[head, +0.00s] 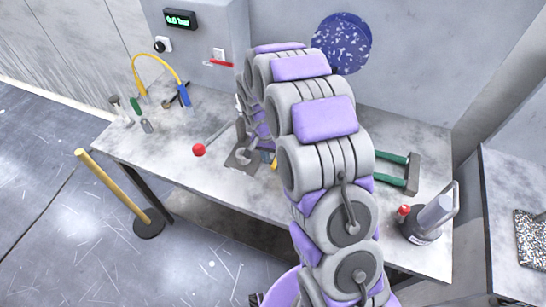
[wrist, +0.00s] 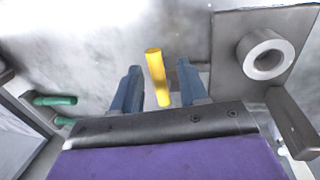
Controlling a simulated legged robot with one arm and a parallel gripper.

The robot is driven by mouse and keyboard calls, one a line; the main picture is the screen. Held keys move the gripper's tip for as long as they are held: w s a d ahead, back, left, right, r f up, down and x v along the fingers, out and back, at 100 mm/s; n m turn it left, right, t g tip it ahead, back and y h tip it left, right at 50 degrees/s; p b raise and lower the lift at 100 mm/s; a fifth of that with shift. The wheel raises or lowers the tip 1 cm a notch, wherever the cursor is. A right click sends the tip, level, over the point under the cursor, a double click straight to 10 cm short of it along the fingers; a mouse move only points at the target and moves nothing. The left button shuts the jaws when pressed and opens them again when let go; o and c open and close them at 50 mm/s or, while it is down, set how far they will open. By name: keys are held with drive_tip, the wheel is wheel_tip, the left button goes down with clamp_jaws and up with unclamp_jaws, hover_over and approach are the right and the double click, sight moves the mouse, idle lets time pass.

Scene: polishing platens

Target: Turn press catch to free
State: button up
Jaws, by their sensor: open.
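In the wrist view a yellow catch handle (wrist: 155,68) stands up between the two blue-grey fingers of my gripper (wrist: 160,82). The fingers are apart, with a gap visible on each side of the handle. I cannot tell whether its lower end touches anything of mine. Beside it is a grey press plate (wrist: 228,50) with a pale ring (wrist: 265,54). In the head view the press (head: 243,158) sits on the bench, with a red-knobbed lever (head: 198,150) reaching left. A bit of yellow shows by my arm there. My arm hides the gripper and most of the catch.
The grey bench (head: 170,165) bears green-handled tools (head: 395,172) and a grey canister (head: 430,218) at right. Small tools and a yellow-and-blue hose (head: 150,62) are at back left. A yellow post (head: 110,182) leans before the bench. A second table (head: 505,190) stands right.

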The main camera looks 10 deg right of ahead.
drive_tip(key=shift+d, duration=0.15)
drive_tip(key=shift+c, duration=0.2)
drive_tip(key=shift+c, duration=0.8)
clamp_jaws()
